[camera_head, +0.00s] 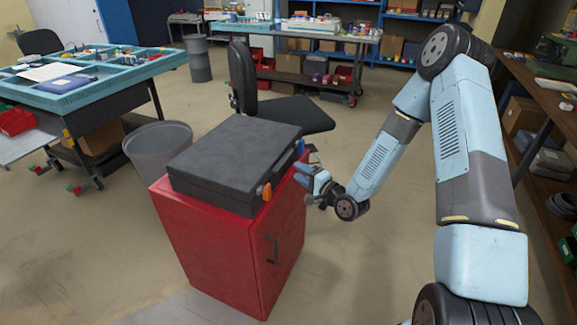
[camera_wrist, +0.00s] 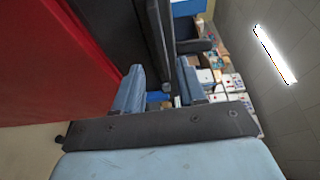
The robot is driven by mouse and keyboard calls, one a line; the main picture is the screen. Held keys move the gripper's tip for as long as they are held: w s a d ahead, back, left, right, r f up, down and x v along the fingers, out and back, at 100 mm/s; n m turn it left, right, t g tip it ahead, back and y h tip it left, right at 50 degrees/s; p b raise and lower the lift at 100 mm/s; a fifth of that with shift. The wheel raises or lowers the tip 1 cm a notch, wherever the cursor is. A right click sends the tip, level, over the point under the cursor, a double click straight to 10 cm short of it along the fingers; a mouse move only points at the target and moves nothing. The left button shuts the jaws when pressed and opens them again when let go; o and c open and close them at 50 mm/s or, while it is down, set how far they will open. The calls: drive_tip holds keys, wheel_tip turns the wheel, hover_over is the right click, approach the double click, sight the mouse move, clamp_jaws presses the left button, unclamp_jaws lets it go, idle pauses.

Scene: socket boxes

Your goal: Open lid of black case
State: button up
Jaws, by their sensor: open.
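The black case (camera_head: 235,160) lies flat on the red cabinet (camera_head: 225,245) in the head view, with its lid down. An orange latch (camera_head: 266,191) is on the near end of its right side, and a blue latch (camera_head: 299,148) is on the far end. My gripper (camera_head: 308,178) is just right of the case's right side, near the blue latch. In the wrist view my gripper (camera_wrist: 162,84) is open, with a dark edge of the case (camera_wrist: 160,45) reaching toward the space between the fingers. I cannot tell whether the fingers touch it.
A grey bin (camera_head: 160,150) stands left of the cabinet and a black office chair (camera_head: 290,112) stands behind it. A teal-topped workbench (camera_head: 90,78) is at the left. Shelving (camera_head: 545,130) lines the right. The floor in front of the cabinet is clear.

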drive_tip(key=x, duration=0.6)
drive_tip(key=shift+a, duration=0.1)
clamp_jaws()
idle(0.3)
